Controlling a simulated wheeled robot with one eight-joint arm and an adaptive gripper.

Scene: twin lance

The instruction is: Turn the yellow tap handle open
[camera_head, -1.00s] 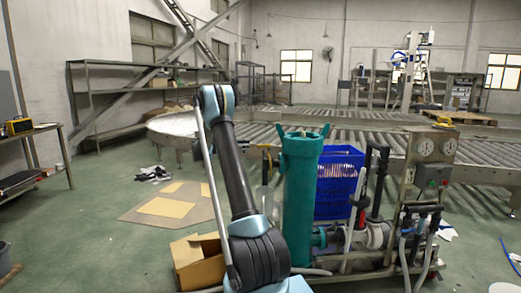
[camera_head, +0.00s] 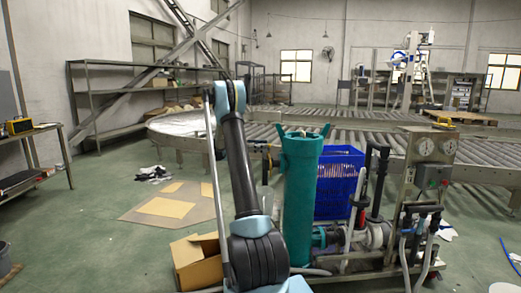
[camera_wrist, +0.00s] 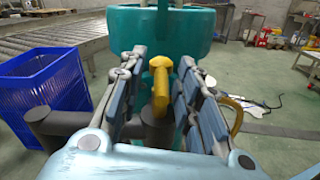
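The yellow tap handle (camera_wrist: 160,82) shows in the wrist view, upright between the two fingers of my gripper (camera_wrist: 160,85). The fingers are apart, with a gap on each side of the handle; I see no clear contact. The handle sits in front of the teal cylinder (camera_wrist: 165,22), by a dark grey pipe (camera_wrist: 60,122). In the head view the same teal cylinder (camera_head: 300,195) stands right of my arm. The handle and my gripper are hidden in the head view.
A blue crate (camera_head: 338,180) stands behind the cylinder; it also shows in the wrist view (camera_wrist: 45,90). Pipes and a gauge panel (camera_head: 432,150) are at the right. An open cardboard box (camera_head: 197,262) lies left of the cylinder's base. A roller conveyor (camera_head: 380,135) runs behind.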

